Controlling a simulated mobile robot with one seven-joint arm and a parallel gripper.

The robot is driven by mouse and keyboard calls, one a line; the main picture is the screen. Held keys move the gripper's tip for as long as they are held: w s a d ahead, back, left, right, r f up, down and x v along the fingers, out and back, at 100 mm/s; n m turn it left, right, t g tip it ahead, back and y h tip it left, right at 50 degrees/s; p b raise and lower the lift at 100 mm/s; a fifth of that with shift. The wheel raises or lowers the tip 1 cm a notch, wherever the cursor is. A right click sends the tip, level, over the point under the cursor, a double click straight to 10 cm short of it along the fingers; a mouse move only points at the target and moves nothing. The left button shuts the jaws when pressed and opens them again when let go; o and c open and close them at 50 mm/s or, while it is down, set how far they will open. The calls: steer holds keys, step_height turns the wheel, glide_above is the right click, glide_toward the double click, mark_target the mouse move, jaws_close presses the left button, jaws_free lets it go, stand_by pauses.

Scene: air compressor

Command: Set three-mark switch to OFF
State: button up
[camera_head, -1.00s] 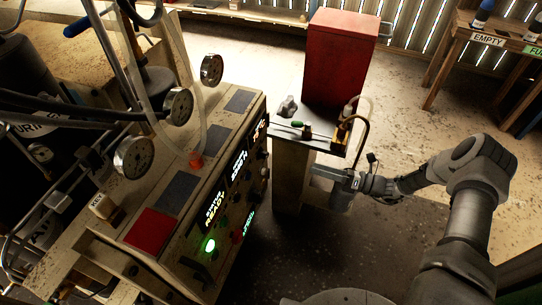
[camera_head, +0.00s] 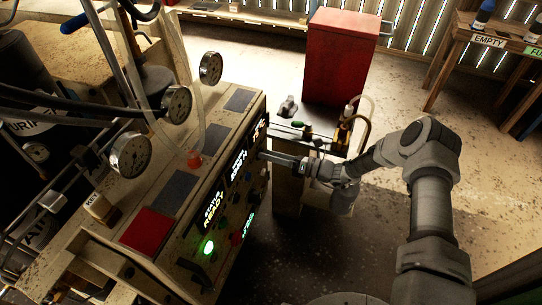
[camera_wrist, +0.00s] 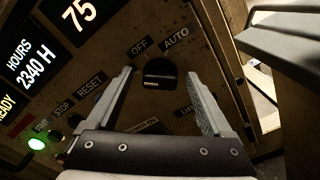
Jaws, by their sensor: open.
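The three-mark switch (camera_wrist: 159,74) is a dark round knob on the panel in the wrist view. The labels OFF and AUTO sit above it, and a third label below right is partly hidden by a finger. A pale bar crosses the knob's lower part; I cannot tell which mark it is set to. My gripper (camera_wrist: 160,90) is open, with one finger on each side of the knob, apart from it as far as I can see. In the head view my gripper (camera_head: 268,156) is at the upper right end of the control panel (camera_head: 228,190).
A lit green START button (camera_wrist: 37,143), with STOP and RESET labels, is at the left of the panel. A small stand (camera_head: 290,190) with tools and a hose is close to my arm.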

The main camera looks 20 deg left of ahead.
jaws_close()
stand_by(0.5)
steer(key=shift+m, duration=0.3)
steer(key=m, duration=0.3)
steer(key=m+b, duration=0.1)
steer(key=m, duration=0.5)
steer(key=shift+f+b, duration=0.3)
steer(key=shift+m, duration=0.3)
jaws_free()
